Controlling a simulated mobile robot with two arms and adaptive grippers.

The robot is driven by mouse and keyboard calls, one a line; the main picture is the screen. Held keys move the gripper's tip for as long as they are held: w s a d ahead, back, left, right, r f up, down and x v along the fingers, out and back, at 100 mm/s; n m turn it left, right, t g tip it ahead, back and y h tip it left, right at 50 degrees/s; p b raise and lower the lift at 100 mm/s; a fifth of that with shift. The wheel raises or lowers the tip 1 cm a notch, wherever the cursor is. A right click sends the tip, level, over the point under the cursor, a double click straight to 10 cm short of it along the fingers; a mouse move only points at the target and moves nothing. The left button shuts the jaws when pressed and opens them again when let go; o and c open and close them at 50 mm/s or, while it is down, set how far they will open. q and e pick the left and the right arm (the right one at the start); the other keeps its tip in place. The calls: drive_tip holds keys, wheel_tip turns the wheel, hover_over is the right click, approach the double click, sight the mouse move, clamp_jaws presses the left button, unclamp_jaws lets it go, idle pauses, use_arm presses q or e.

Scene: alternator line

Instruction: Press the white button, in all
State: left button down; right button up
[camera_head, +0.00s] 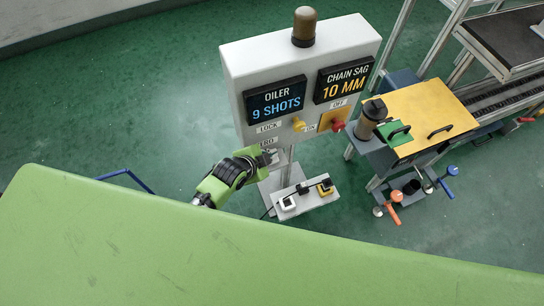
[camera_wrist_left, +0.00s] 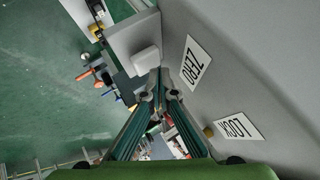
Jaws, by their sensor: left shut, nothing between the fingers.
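The left wrist view shows a white rounded-square button (camera_wrist_left: 146,60) on a grey block (camera_wrist_left: 122,38), beside the ZERO label (camera_wrist_left: 195,62). My left gripper (camera_wrist_left: 157,92) is shut and empty, with its fingertips close to the button's edge. I cannot tell whether they touch it. In the head view my left gripper (camera_head: 270,157) is at the lower left of the grey control box (camera_head: 240,65), just under its ZERO label (camera_head: 266,142). The button cannot be made out clearly there. My right gripper is not in view.
The box carries a yellow knob (camera_head: 298,124), a red knob (camera_head: 337,125) and two displays reading 9 SHOTS and 10 MM. A yellow-topped table (camera_head: 420,105) stands right. A green surface (camera_head: 150,245) fills the foreground.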

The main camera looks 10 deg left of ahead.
use_arm(q)
drive_tip(key=shift+f+b, duration=0.35)
drive_tip(key=shift+f, duration=0.45)
idle(0.9)
drive_tip(key=shift+r, duration=0.1)
drive_tip(key=shift+r+p, duration=0.95)
drive_tip(key=shift+p, duration=0.2)
wheel_tip(320, 180, up, 5)
drive_tip(key=p, duration=0.5)
idle(0.4)
